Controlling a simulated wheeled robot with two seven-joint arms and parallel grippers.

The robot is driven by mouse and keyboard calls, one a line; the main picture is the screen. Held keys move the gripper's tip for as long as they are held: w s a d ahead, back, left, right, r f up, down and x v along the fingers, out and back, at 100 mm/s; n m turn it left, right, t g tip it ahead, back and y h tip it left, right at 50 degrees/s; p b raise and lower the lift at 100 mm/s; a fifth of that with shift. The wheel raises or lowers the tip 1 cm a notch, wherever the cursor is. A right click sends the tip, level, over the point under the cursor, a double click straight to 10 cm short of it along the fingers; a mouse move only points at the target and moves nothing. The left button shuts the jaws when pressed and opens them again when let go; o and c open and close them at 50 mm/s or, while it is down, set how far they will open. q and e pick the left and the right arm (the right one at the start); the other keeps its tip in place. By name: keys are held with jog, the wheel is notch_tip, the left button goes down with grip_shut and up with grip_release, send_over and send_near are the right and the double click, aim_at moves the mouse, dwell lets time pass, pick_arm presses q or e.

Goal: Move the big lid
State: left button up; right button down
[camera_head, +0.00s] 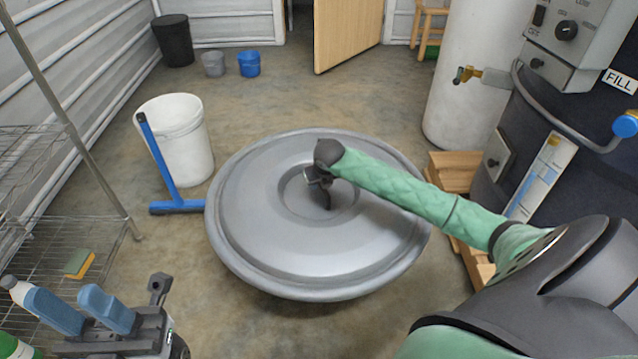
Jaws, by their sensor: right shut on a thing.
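The big lid (270,240) is a wide round grey disc with a raised rim and a recessed centre. It fills the middle of the head view and looks raised above the floor, roughly level. My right arm reaches in from the right, and my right gripper (322,185) is shut at the lid's recessed centre; the part it grips is hidden under the wrist. My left gripper (120,310) is at the lower left, apart from the lid. A blue-grey piece shows by it, and its fingertips are not clear enough to read.
A white bucket (182,140) and a blue T-shaped tool (160,165) stand left of the lid. A wire shelf (40,235) lines the left side. A wooden pallet (455,180) and a dark machine (540,130) are at the right. Floor behind the lid is clear.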

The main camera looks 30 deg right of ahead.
jog(key=shift+r, duration=0.1)
dwell(0.3)
jog(key=c, duration=1.3)
grip_release()
jog(key=shift+s+f, duration=0.1)
jog(key=shift+f, duration=0.1)
jog(key=p+v, duration=0.2)
jog(key=v, duration=0.4)
jog(key=shift+r, duration=0.45)
jog(key=shift+s+a+r, duration=0.1)
jog(key=shift+s+r, duration=0.2)
jog(key=shift+r, duration=0.25)
